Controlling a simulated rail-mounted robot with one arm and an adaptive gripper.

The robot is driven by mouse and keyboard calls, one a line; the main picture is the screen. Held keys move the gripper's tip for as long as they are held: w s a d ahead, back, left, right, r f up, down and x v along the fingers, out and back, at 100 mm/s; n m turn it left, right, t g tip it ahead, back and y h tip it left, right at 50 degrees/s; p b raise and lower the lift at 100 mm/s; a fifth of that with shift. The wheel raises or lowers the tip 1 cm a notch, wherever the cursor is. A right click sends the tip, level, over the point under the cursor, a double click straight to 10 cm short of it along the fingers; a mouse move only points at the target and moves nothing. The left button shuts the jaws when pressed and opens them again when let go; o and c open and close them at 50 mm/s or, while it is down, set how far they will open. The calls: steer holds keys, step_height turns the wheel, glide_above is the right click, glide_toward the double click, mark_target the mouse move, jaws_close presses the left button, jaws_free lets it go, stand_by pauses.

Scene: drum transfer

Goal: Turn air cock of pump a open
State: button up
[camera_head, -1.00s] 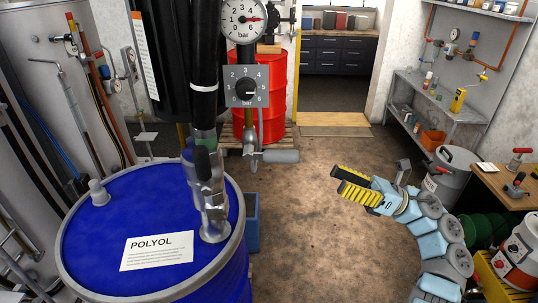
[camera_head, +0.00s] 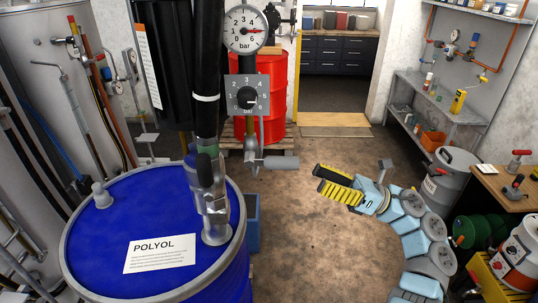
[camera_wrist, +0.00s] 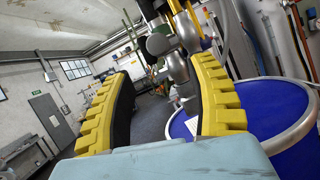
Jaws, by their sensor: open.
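The air cock (camera_head: 252,160) hangs under the regulator, beside the blue drum in the head view. Its grey lever (camera_head: 280,162) sticks out horizontally to the right. The dial regulator (camera_head: 248,95) and pressure gauge (camera_head: 246,30) are above it. My gripper (camera_head: 316,177), with yellow and black fingers, is open and empty. It points left, and its tips appear a little right of and below the lever's end in the head view. In the wrist view my gripper (camera_wrist: 158,70) has its fingers wide apart, with metal fittings (camera_wrist: 160,45) beyond them. I cannot tell there which fitting is the lever.
The blue POLYOL drum (camera_head: 110,215) stands at the left, with the pump's metal pipe (camera_head: 213,205) rising from its lid. A red drum (camera_head: 272,90) stands on a pallet behind the regulator. The floor between my gripper and the doorway is clear.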

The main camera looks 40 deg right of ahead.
mark_target(266, 157)
steer(key=p+x, duration=0.2)
steer(key=x, duration=1.1)
steer(key=shift+s, duration=0.15)
jaws_close()
